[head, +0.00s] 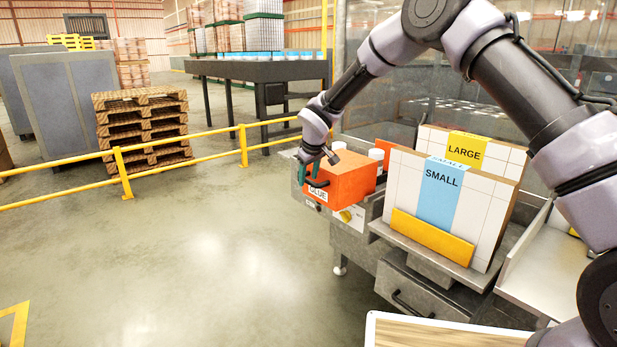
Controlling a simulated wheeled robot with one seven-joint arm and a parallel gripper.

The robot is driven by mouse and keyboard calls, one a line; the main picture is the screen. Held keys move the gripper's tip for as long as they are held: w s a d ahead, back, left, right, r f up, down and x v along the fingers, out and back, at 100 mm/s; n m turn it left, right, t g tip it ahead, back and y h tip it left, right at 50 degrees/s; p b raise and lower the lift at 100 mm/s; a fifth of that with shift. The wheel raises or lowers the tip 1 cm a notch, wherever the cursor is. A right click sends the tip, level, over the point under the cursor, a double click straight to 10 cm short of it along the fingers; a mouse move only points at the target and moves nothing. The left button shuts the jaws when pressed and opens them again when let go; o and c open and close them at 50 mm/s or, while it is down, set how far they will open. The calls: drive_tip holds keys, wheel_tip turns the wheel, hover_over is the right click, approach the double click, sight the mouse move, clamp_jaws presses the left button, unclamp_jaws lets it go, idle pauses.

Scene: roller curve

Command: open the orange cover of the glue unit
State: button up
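The glue unit's orange cover (352,182) is a box-shaped hood on the metal bench, with a white GLUE label (318,194) on its front. It looks shut, with its top level. A dark handle shows at its front left, above the label. My gripper (309,177) points down at this front left corner, with its teal fingertips at the handle. The fingers partly hide the handle. I cannot tell whether they are closed on it or only around it.
Right of the cover stand cartons marked SMALL (438,196) and LARGE (466,151) in a metal holder. A yellow knob (345,215) sits below the cover. White cylinders (377,154) stand behind it. A yellow rail (183,140) runs behind; open floor lies left.

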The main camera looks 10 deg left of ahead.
drive_tip(key=v, duration=1)
drive_tip(key=shift+r, duration=0.35)
drive_tip(key=shift+s, duration=0.15)
drive_tip(key=s+d+r+m, duration=0.2)
drive_tip(key=d+r, duration=0.4)
drive_tip(key=d, duration=0.4)
drive_tip(key=s+d+r+m+t+h, duration=0.1)
drive_tip(key=s+d+r+m, duration=0.2)
drive_tip(key=d+r, duration=0.5)
drive_tip(key=s+d+r+m, duration=0.2)
drive_tip(key=d+r, duration=0.3)
drive_tip(key=d, duration=0.6)
drive_tip(key=s+d+r+m+t, duration=0.1)
drive_tip(key=s+d+m, duration=0.3)
drive_tip(key=s+d, duration=0.3)
drive_tip(key=s+d+r+m, duration=0.1)
drive_tip(key=s+d+m, duration=0.2)
drive_tip(key=s+d, duration=0.4)
drive_tip(key=s, duration=0.7)
drive_tip(key=shift+d+m+t+y, duration=0.25)
drive_tip(key=shift+m+t+y, duration=0.05)
drive_tip(key=shift+m+t, duration=0.1)
